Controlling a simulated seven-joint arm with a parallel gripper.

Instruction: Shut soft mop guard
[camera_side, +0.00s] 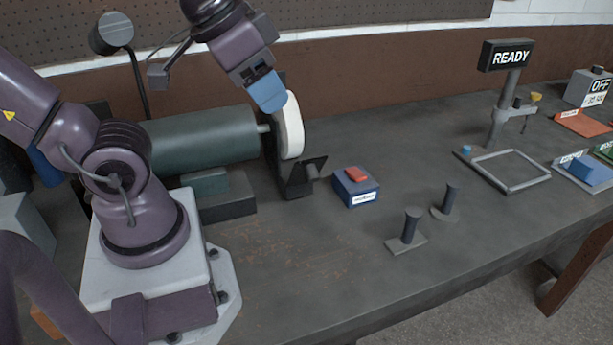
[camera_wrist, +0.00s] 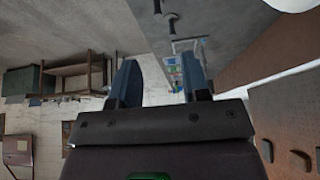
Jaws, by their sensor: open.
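The soft mop is a white wheel (camera_side: 291,128) at the right end of a green cylindrical motor (camera_side: 203,139) in the side view. A dark guard (camera_side: 293,184) stands behind and below the wheel, with a tilted plate at its lower right. The wheel's right face and upper rim are uncovered. My gripper (camera_side: 270,101) has blue fingers and is at the wheel's upper left; contact cannot be told. In the wrist view my gripper (camera_wrist: 160,82) is open, with nothing between its fingers. A white rounded edge (camera_wrist: 290,3), perhaps the wheel, shows at the top right.
Two short posts (camera_side: 408,228) (camera_side: 448,202) stand nearer the front edge. The bench front is clear.

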